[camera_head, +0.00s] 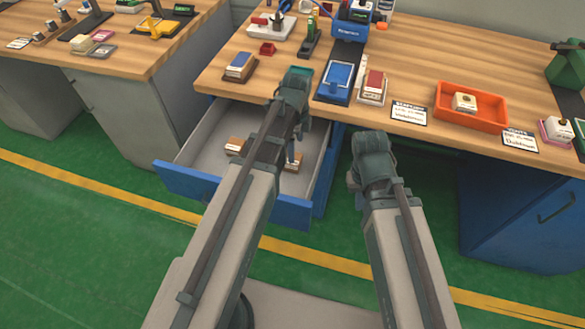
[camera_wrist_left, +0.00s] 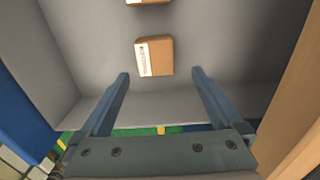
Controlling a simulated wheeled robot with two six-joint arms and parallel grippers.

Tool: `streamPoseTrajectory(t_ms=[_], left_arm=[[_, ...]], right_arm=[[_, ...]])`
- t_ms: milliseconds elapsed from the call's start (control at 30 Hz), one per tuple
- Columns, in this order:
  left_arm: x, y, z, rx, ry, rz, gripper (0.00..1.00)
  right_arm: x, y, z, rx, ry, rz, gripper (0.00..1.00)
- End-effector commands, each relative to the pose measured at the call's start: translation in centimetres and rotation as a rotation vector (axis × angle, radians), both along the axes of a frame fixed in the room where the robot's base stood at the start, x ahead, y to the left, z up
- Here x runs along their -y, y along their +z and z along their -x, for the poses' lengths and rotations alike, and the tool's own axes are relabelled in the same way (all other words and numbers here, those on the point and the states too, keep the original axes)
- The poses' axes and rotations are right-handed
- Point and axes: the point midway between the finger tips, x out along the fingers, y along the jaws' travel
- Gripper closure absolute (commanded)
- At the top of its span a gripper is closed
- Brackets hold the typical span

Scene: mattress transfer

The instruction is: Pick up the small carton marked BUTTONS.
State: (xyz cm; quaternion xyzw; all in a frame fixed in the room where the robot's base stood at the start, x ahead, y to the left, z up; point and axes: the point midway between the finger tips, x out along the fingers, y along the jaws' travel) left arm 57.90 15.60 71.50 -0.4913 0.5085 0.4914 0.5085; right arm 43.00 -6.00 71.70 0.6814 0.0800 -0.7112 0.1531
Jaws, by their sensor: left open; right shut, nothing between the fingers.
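In the left wrist view a small brown carton (camera_wrist_left: 155,56) with a white label lies on the drawer floor. Its print is too small to read. A second carton (camera_wrist_left: 148,2) is cut off by the top edge. In the head view, cartons show in the drawer to the left (camera_head: 235,146) and right of my left arm. My left gripper (camera_wrist_left: 161,75) is open and empty above the drawer, its fingers pointing toward the labelled carton, apart from it. My right gripper (camera_head: 354,180) is at the table front, its fingers mostly hidden behind my wrist.
The drawer (camera_head: 190,178) stands open below the wooden worktop (camera_head: 440,65). On the worktop are a blue tray (camera_head: 336,80), an orange tray (camera_head: 471,118) with a small carton, and several other items. Green floor (camera_head: 90,245) lies clear in front.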

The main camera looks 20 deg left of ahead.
Motion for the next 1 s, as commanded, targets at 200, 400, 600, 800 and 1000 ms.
streamPoseTrajectory(t_ms=[200, 400, 600, 800, 1000], left_arm=[[0.0, -1.4, 0.0, 0.0, 0.0, 0.0, 0.0], [-0.1, -1.8, 0.1, 0.0, 0.001, 0.0, 0.0], [-0.6, -3.9, 0.5, 0.0, 0.001, 0.0, 0.0], [-0.9, -6.3, 0.6, 0.0, 0.0, 0.0, 0.0], [-0.9, -6.6, 0.6, 0.0, 0.0, 0.0, 0.0]], right_arm=[[0.0, -1.4, 0.0, 0.0, 0.0, 0.0, 1.0], [0.0, -1.8, 0.0, 0.0, 0.0, 0.0, 1.0], [0.0, -3.9, 0.0, 0.0, 0.0, 0.0, 1.0], [0.0, -6.3, 0.0, 0.0, 0.0, 0.0, 1.0], [0.0, -6.6, 0.0, 0.0, 0.0, 0.0, 1.0]])
